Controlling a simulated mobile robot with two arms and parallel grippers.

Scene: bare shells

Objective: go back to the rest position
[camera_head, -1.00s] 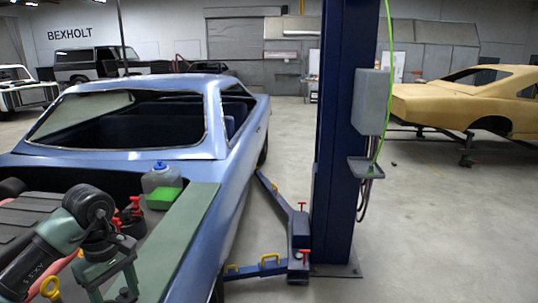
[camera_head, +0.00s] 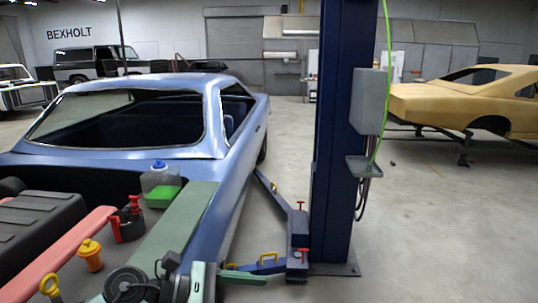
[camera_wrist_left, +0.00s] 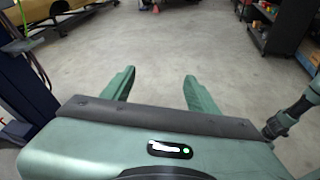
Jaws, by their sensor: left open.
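My left gripper (camera_wrist_left: 159,73) is open in the left wrist view. Its two green fingers stand apart with only bare concrete floor seen beyond and between them. My right gripper is not in view.
A blue lift post (camera_head: 338,130) with low lift arms (camera_head: 262,268) stands right of the car. A bottle of green liquid (camera_head: 160,186), a red-topped can (camera_head: 130,222) and an orange-yellow container (camera_head: 91,256) are at the car's rear. Open floor (camera_head: 440,230) lies right.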

